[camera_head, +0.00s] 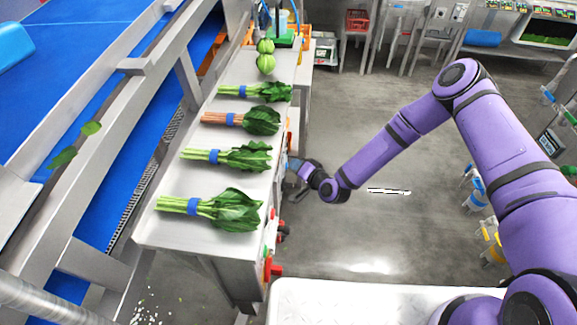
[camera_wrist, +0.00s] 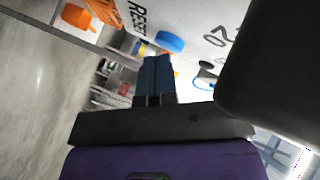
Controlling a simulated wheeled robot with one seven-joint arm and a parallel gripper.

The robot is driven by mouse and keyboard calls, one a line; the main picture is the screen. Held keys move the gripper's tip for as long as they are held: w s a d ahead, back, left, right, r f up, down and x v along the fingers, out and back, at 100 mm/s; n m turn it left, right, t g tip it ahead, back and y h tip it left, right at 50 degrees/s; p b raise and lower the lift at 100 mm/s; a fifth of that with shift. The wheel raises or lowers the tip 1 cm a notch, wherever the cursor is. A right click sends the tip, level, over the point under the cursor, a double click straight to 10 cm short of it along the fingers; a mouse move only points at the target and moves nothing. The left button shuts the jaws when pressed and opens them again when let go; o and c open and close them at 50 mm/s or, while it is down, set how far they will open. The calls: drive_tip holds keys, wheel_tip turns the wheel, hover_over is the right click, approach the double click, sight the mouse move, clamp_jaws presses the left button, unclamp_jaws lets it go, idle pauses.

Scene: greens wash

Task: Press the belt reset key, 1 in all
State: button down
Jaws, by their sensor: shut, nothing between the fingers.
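In the wrist view a panel carries the printed word RESET, with a round blue key (camera_wrist: 169,42) beside it. I take this to be the belt reset key. My gripper (camera_wrist: 155,60) is shut and empty, its blue fingertips just below the key in the picture. I cannot tell whether they touch it. In the head view my gripper (camera_head: 291,164) is at the right side of the steel table (camera_head: 165,233), below its top. The key cannot be made out there.
Several banded bunches of greens (camera_head: 230,158) lie on the table. An orange knob (camera_wrist: 76,18) and other controls stick out near the panel. A red control (camera_head: 273,268) juts from the table's near right side.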

drive_tip(key=shift+a, duration=0.15)
idle(0.4)
drive_tip(key=shift+d, duration=0.85)
drive_tip(key=shift+s+d, duration=0.1)
drive_tip(key=shift+d, duration=2.4)
